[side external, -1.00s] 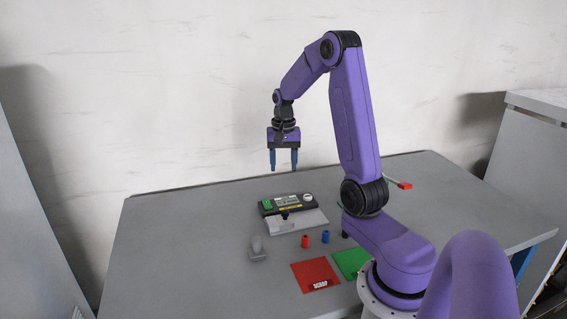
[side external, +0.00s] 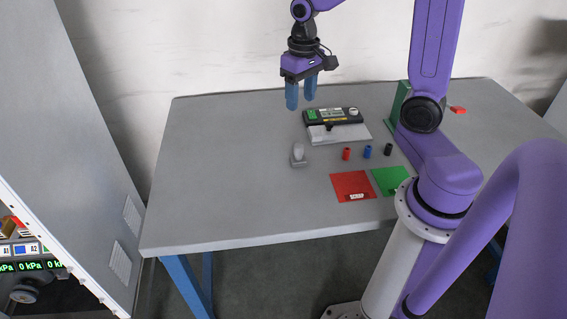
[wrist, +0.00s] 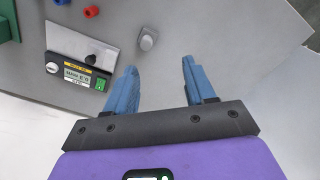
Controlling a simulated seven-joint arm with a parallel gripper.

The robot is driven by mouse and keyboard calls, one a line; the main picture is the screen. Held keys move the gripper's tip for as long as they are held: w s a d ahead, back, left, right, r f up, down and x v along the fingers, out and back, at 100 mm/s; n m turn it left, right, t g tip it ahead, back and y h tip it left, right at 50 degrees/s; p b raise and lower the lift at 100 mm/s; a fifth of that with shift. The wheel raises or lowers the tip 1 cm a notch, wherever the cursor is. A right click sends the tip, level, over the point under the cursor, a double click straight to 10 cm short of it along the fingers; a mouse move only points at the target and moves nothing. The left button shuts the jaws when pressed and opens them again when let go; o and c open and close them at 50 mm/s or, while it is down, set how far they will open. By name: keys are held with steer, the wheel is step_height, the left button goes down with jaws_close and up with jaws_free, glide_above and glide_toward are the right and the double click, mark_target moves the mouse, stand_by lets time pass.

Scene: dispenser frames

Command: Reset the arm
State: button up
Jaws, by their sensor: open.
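My gripper (side external: 302,92) is open and empty, raised above the back of the grey table (side external: 220,200). Its blue fingers point down, just left of and above the black dispenser unit (side external: 345,117) in the side view. In the wrist view my gripper (wrist: 158,80) shows its two fingers apart with nothing between them.
A grey knob-like piece (side external: 298,153) stands left of the red (side external: 346,154), blue (side external: 367,151) and black (side external: 388,149) small cylinders. A red mat (side external: 350,184) and a green mat (side external: 385,182) lie in front. A green upright block (side external: 399,98) stands near my arm. The table's left side is clear.

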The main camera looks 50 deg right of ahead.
steer(key=s+a+n, duration=0.5)
steer(key=s+n, duration=0.2)
steer(key=s, duration=0.3)
steer(key=s+a+n, duration=0.5)
steer(key=s+n, duration=0.2)
steer(key=s, duration=0.3)
steer(key=shift+s+a+r, duration=0.2)
steer(key=shift+s+a, duration=0.05)
steer(key=shift+a, duration=0.15)
